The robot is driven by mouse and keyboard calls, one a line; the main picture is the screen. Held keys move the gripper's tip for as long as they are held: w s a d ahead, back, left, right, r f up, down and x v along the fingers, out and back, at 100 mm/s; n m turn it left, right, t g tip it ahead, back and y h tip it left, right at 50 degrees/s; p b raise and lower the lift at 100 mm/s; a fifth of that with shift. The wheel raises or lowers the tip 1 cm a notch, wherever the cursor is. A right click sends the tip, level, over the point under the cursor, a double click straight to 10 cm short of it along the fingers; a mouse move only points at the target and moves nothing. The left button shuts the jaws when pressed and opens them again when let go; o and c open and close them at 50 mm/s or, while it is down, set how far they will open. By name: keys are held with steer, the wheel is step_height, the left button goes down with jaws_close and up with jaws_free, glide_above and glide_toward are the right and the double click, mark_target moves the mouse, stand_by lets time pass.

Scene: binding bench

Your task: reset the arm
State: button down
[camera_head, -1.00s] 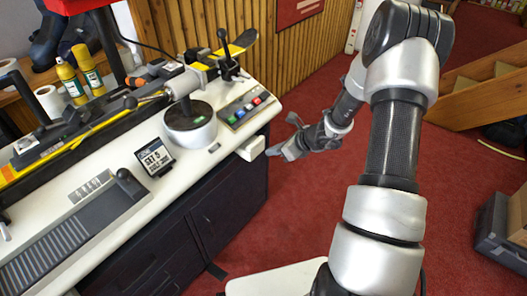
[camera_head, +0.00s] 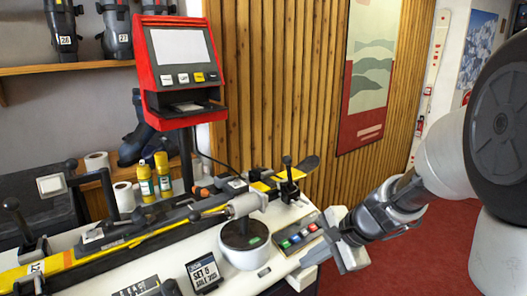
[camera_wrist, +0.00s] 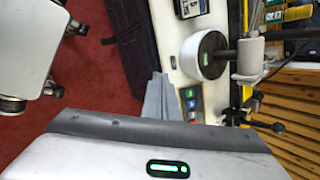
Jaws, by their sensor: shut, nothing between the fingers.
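My gripper (camera_head: 343,246) is shut and empty. In the head view it is at the right end of the bench, close to the button panel (camera_head: 298,234); whether it touches the bench edge I cannot tell. My arm reaches in from the right side of that view. In the wrist view the closed grey fingers of my gripper (camera_wrist: 158,100) point toward the top of the picture. They show beside the bench edge, with red carpet on their left.
The bench holds a ski (camera_head: 120,243) in clamps, a round white-and-black device (camera_head: 243,247) and a small display reading SET 5 (camera_head: 204,274). A red kiosk (camera_head: 181,70) stands behind. Red carpet (camera_head: 435,255) lies open at right. The wrist view shows a wheeled white stool (camera_wrist: 25,50).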

steer(key=s+d+r+n+h, duration=0.1)
steer(key=s+r+n+h, duration=0.1)
steer(key=s+r+n, duration=0.4)
steer(key=s+d+r+n+t+h, duration=0.1)
steer(key=s+r+n+h, duration=0.15)
steer(key=s, duration=0.45)
steer(key=s+d+r+n+h, duration=0.1)
steer(key=s+r+n, duration=0.2)
steer(key=s+n, duration=0.35)
step_height(320, 180, up, 17)
steer(key=m+p, duration=0.1)
steer(key=p, duration=1.6)
steer(key=shift+s+a+r+p, duration=0.15)
steer(key=shift+s+a+p, duration=0.05)
steer(key=shift+p, duration=0.1)
